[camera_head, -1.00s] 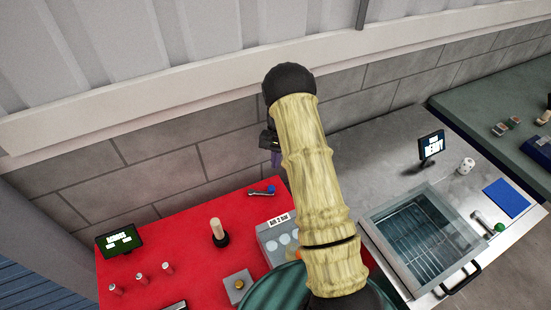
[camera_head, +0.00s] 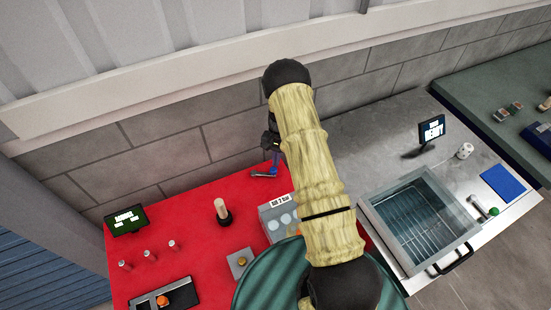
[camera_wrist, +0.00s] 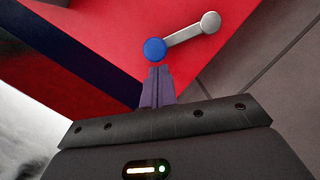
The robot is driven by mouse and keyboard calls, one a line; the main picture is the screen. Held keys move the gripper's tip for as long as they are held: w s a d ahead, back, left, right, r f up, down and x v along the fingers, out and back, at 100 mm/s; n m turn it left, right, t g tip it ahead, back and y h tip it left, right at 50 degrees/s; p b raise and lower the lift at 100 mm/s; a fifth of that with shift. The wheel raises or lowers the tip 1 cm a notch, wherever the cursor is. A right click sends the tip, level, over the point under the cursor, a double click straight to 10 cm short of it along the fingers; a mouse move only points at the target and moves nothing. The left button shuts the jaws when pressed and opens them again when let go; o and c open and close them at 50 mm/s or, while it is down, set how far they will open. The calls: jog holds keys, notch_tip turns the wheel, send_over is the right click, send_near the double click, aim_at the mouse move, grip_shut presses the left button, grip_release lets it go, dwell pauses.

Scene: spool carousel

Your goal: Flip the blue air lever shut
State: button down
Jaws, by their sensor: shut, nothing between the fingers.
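The air lever is a short silver arm with a blue knob (camera_wrist: 155,49) at one end and a round silver pivot (camera_wrist: 210,22) at the other. It lies over the red table in the wrist view. In the head view the lever (camera_head: 262,174) is at the back edge of the red table, partly hidden by my gripper. My gripper (camera_wrist: 157,70) is shut and empty, its purple fingertips right at the knob. I cannot tell whether they touch it. In the head view my gripper (camera_head: 274,165) is low beside the lever's knob end.
A grey box labelled "AIR 2 BAR" (camera_head: 280,203) stands right of a peg on a black base (camera_head: 222,211). A small screen (camera_head: 126,220) and several red-topped pegs are at left. A glass-topped basin (camera_head: 420,215) is at right. A block wall runs close behind the table.

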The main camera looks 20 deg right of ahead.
jog(key=shift+s+m, duration=0.4)
jog(key=shift+m, duration=0.2)
jog(key=shift+s+a+f+m+t+b, duration=0.15)
jog(key=shift+s+m+t+b, duration=0.15)
jog(key=shift+s+m+b, duration=0.45)
jog(key=s+m, duration=0.1)
jog(key=s+a+m+y+b, duration=0.1)
jog(key=m, duration=0.1)
jog(key=shift+s+m+t, duration=0.15)
jog(key=shift+m+t, duration=0.1)
jog(key=shift+t, duration=0.05)
jog(key=s+a+m+b, duration=0.1)
jog(key=m, duration=0.1)
jog(key=s+a+m+t+b, duration=0.1)
jog(key=m, duration=0.1)
jog(key=shift+s+a+m, duration=0.25)
jog(key=shift+s+m, duration=0.15)
jog(key=shift+s+a+m+b, duration=0.2)
jog(key=shift+a+m+b, duration=0.3)
jog(key=shift+m, duration=0.2)
jog(key=p+v, duration=0.8)
jog(key=v, duration=0.2)
jog(key=shift+s+d, duration=0.1)
jog(key=shift+s, duration=0.05)
